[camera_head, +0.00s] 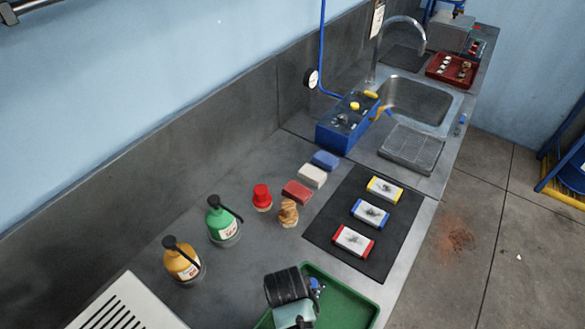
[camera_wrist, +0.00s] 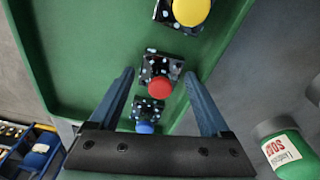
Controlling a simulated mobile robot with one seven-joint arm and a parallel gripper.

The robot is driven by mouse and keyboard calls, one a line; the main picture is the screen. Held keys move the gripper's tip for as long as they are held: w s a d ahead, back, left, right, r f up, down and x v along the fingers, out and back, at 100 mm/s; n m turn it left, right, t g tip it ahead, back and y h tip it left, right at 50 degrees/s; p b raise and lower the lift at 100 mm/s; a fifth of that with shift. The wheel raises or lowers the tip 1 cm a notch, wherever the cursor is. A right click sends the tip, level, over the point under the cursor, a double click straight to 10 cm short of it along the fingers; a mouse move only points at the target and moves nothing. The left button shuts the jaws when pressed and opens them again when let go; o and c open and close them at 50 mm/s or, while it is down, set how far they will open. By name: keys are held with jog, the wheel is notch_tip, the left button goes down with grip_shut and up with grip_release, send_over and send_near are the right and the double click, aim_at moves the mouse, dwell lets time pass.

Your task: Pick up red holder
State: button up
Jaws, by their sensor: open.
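The red holder (camera_wrist: 163,84), a black speckled block with a round red knob, lies in the green tray (camera_wrist: 88,60). It is in the middle of a row, between a yellow-knobbed holder (camera_wrist: 187,12) and a blue-knobbed holder (camera_wrist: 146,112). My gripper (camera_wrist: 158,75) is open, with one blue finger on each side of the red holder in the wrist view. I cannot tell how far above it the fingertips are. In the head view my gripper and wrist cover part of the green tray (camera_head: 345,285), and the red holder is hidden there.
A black mat (camera_head: 330,205) holds three white blocks with yellow, blue and red ends. Green (camera_head: 222,221) and amber (camera_head: 181,260) bottles, a red-capped jar (camera_head: 262,195) and coloured blocks stand left of it. A blue box (camera_head: 345,130) and a sink (camera_head: 415,102) are farther back.

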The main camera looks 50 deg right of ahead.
jog(key=shift+f, duration=0.1)
grip_shut()
dwell(0.4)
